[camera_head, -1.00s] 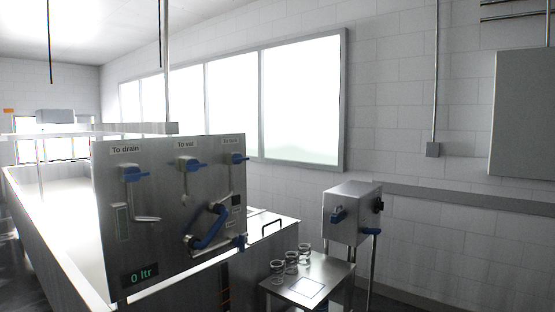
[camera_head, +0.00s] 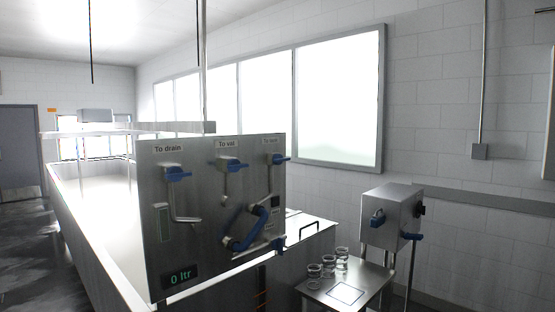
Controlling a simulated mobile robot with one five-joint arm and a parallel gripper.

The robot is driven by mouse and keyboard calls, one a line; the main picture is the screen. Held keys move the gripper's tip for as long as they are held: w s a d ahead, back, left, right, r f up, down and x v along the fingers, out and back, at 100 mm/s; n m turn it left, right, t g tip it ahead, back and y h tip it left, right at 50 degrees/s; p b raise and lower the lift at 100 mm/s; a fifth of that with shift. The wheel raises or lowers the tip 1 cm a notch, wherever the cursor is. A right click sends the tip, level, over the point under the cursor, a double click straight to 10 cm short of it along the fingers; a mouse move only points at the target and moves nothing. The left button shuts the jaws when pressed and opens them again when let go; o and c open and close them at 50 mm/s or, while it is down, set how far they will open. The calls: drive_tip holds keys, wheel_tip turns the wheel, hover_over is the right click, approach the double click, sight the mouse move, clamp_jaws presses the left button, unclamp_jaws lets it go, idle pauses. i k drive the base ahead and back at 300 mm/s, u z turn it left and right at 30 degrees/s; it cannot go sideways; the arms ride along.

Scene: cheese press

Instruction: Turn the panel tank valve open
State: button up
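A steel control panel (camera_head: 210,200) stands at the left middle of the head view. Three blue-handled valves sit along its upper part. The left valve (camera_head: 178,173) is under a "To drain" label, and the middle valve (camera_head: 229,165) is under a "To vat" label. The right valve (camera_head: 279,159) is under a label (camera_head: 272,141) too small to read surely; its blue handle points sideways to the right. A thick blue curved pipe or handle (camera_head: 243,228) is on the panel's lower right. A display (camera_head: 181,277) reads "0 ltr". My gripper does not show.
A long white vat (camera_head: 100,225) runs behind and left of the panel. To the right, a small steel table (camera_head: 366,286) holds several glass jars (camera_head: 328,265). Behind it stands a steel box (camera_head: 390,215) with blue handles. Open floor (camera_head: 25,240) shows at far left.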

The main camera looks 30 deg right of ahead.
sight(279, 158)
drive_tip(key=i, duration=0.9)
